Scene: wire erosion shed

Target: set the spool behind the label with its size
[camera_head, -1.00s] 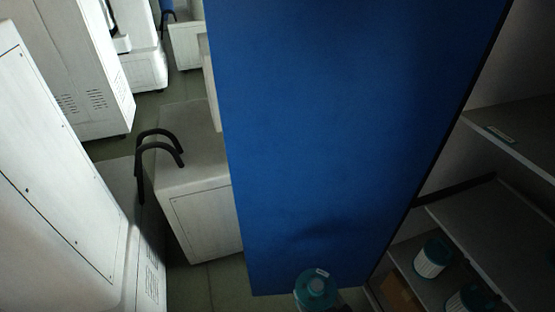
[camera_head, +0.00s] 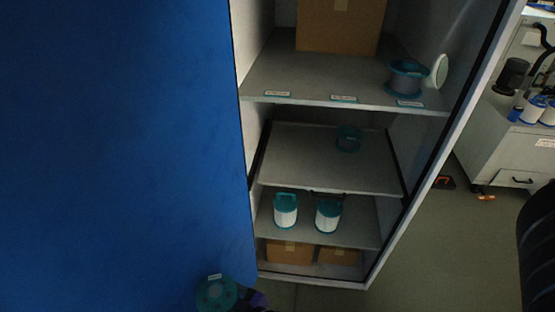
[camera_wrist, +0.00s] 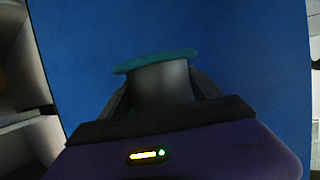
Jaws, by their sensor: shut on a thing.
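My gripper (camera_wrist: 160,92) is shut on a spool (camera_wrist: 158,66) with a teal flange and a grey body, seen in the wrist view in front of the blue door. In the head view the held spool (camera_head: 216,293) shows at the bottom, with a small white label on top whose print is too small to read. A shelf (camera_head: 335,88) in the open cabinet carries three labels on its front edge: a left label (camera_head: 278,94), a middle label (camera_head: 343,98) and a right label (camera_head: 410,104). Their print is unreadable. A teal spool (camera_head: 405,79) stands behind the right label.
The blue door (camera_head: 120,130) fills the left. A cardboard box (camera_head: 340,25) sits at the back of the labelled shelf; a white-faced disc (camera_head: 441,70) leans near its right wall. A teal ring-like item (camera_head: 348,138) and two white canisters (camera_head: 285,210) stand lower. Space behind the left label looks clear.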

